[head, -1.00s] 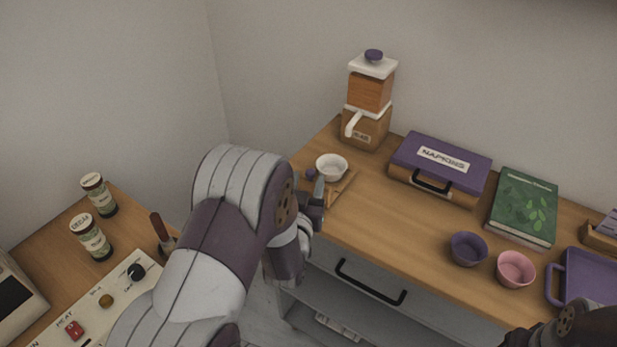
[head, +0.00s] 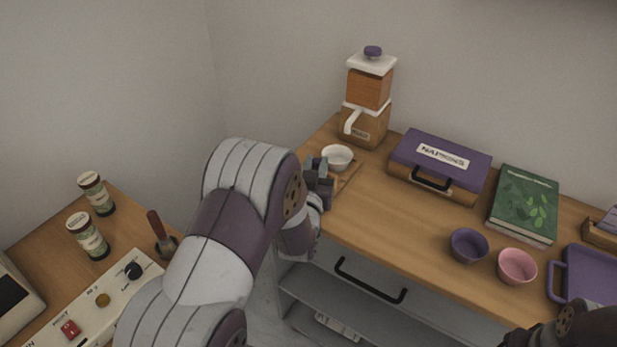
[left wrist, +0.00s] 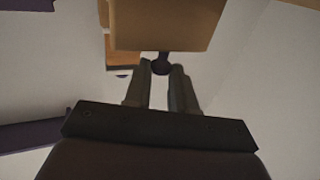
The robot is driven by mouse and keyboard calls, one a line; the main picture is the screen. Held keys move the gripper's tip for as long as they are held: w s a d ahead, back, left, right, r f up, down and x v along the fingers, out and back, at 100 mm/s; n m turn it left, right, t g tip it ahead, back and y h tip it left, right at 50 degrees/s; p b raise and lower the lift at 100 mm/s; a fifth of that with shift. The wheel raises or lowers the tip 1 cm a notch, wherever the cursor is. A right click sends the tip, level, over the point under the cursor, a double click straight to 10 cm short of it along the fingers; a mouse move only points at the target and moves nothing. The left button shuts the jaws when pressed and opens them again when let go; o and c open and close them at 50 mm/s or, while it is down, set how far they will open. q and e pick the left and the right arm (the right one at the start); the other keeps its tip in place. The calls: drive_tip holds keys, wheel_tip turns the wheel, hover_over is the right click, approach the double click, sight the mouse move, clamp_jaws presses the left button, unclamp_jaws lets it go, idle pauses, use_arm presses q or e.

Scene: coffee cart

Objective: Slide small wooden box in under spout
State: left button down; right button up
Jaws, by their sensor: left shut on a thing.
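The small wooden box (head: 347,180) is at the left end of the counter, mostly hidden behind my left gripper (head: 322,177). In the left wrist view the box (left wrist: 165,22) shows a plain wooden face with a dark round knob (left wrist: 161,66). My left gripper (left wrist: 160,78) is shut on that knob. A white bowl (head: 337,156) stands at the box, apparently on top of it. The wooden grinder (head: 366,122) stands behind, with its white spout (head: 352,121) pointing toward the bowl. The bowl is still in front of the spout.
A purple-lidded napkin box (head: 438,160) stands right of the grinder. A green book (head: 524,205), purple cup (head: 468,245), pink cup (head: 516,266) and purple tray (head: 590,275) lie further right. The counter front between them is clear. A drawer handle (head: 370,287) juts out below.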

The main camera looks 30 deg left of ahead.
use_arm(q)
drive_tip(key=shift+w, duration=0.45)
drive_tip(key=c, duration=1)
unclamp_jaws()
drive_tip(key=shift+s, duration=0.15)
drive_tip(key=v, duration=1.2)
drive_tip(key=shift+s, duration=0.25)
drive_tip(key=shift+d, duration=0.15)
